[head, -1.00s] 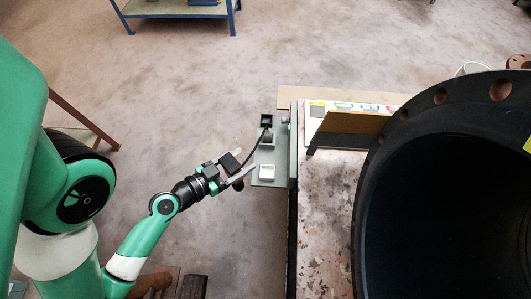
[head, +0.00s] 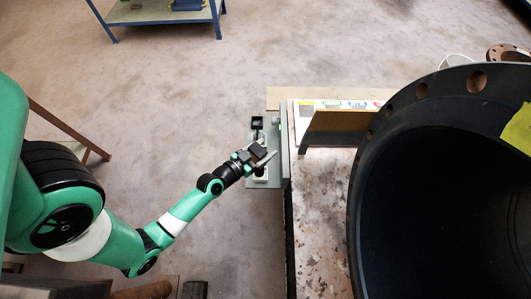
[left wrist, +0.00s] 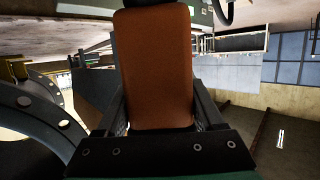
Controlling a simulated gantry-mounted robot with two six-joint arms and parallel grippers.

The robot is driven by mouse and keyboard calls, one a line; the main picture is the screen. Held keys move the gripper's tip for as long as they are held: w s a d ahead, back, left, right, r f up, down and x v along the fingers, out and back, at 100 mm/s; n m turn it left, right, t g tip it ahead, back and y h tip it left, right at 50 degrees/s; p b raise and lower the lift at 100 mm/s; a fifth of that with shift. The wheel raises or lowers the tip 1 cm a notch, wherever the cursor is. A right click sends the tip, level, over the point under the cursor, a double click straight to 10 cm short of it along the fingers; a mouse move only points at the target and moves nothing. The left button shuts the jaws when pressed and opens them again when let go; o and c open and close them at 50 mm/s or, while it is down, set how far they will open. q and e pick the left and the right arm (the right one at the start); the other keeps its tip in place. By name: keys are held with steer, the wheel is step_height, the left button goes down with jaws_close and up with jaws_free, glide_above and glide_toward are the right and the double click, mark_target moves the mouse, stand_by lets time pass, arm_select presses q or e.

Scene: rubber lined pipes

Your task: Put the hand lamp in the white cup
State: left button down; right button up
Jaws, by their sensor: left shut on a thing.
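The hand lamp shows in the left wrist view as an orange-brown body (left wrist: 155,65) with a dark end at the top edge. My left gripper (left wrist: 162,112) is shut on it, one finger on each side. In the head view my left gripper (head: 264,156) is over the small grey shelf beside the bench. The lamp is hard to make out in the head view. I cannot tell its height above the cup. My right gripper is not in view.
The grey shelf (head: 251,183) also bears a black open holder (head: 257,123). A stained bench (head: 318,220) adjoins it on the right, with a brown upright panel (head: 340,122) and a large black rubber-lined pipe (head: 450,210).

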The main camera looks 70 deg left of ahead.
arm_select(q)
steer(key=f+b, duration=0.3)
steer(key=f, duration=0.1)
steer(key=shift+w+a, duration=0.2)
steer(key=shift+w, duration=0.1)
steer(key=shift+c, duration=2.3)
jaws_free()
steer(key=shift+f, duration=0.1)
steer(key=o, duration=0.5)
steer(key=shift+c, duration=0.2)
